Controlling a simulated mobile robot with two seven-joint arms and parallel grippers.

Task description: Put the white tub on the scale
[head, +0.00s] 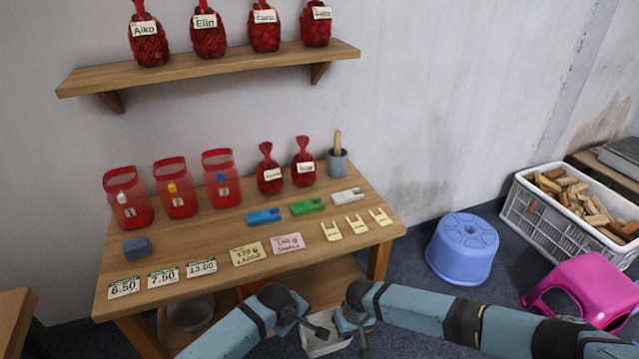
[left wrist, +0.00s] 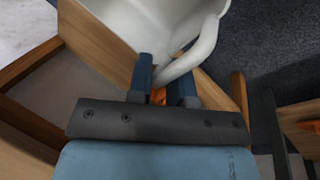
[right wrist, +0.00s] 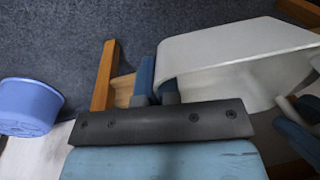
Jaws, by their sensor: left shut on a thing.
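The white tub (head: 325,340) is low at the bottom of the head view, below the table's front edge, partly covered by my arms. My left gripper (head: 303,322) is shut on the tub's looped handle; the handle (left wrist: 185,65) passes between its fingers in the left wrist view. My right gripper (head: 350,330) is at the tub's other side. In the right wrist view the edge of the tub (right wrist: 235,55) lies at its fingers, one finger outside and one partly hidden by the wall. How tightly they close is unclear. I cannot make out a scale in any view.
The wooden table (head: 215,283) holds red net bags, price cards and coloured clips. A bowl (head: 190,313) sits below it. A blue stool (head: 462,250), a pink stool (head: 585,288) and a white crate (head: 540,215) of wood pieces stand to the right.

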